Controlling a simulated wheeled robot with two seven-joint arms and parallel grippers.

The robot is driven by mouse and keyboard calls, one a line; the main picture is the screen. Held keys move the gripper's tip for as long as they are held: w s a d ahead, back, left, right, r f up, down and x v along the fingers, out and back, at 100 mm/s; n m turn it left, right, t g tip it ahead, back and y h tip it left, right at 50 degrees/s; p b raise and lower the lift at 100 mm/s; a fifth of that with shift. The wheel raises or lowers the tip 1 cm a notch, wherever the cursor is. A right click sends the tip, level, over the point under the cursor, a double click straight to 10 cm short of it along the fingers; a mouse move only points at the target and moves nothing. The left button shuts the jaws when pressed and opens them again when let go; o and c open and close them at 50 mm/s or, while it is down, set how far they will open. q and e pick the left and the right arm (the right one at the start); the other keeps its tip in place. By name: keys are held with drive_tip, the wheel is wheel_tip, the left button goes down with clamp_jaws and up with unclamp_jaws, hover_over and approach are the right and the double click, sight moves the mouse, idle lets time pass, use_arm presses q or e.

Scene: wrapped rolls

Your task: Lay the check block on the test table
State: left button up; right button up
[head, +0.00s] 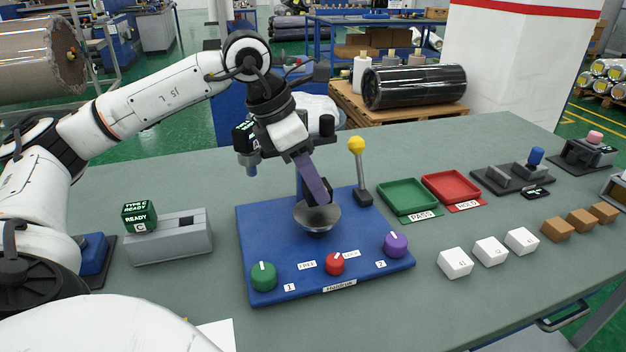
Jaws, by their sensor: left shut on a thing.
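The hardness tester is a blue base (262,232) with a round, shiny metal test table (318,218) at its middle, in front of a blue column. My left gripper (322,196) comes down from above, tilted, with a long purple part along its side. Its tip is right over the test table. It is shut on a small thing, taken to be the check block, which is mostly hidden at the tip. I cannot tell whether it touches the table. My right gripper is not in view.
A yellow-knobbed lever (358,165) stands close right of the gripper. Green (263,276), red (335,264) and purple (396,244) knobs line the base's front. Green (407,196) and red (452,188) trays, white blocks (490,250) and brown blocks (581,221) lie right. A grey box (170,240) stands left.

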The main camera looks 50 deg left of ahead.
use_arm(q)
drive_tip(key=shift+f+b, duration=1.25)
drive_tip(key=shift+f, duration=0.2)
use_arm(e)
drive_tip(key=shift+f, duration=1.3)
use_arm(q)
drive_tip(key=o, duration=1.1)
drive_tip(key=shift+o, duration=0.2)
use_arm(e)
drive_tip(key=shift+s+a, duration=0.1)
use_arm(q)
drive_tip(key=v, duration=0.3)
drive_tip(key=p+v, duration=0.1)
drive_tip(key=v, duration=0.6)
drive_tip(key=shift+r, duration=0.2)
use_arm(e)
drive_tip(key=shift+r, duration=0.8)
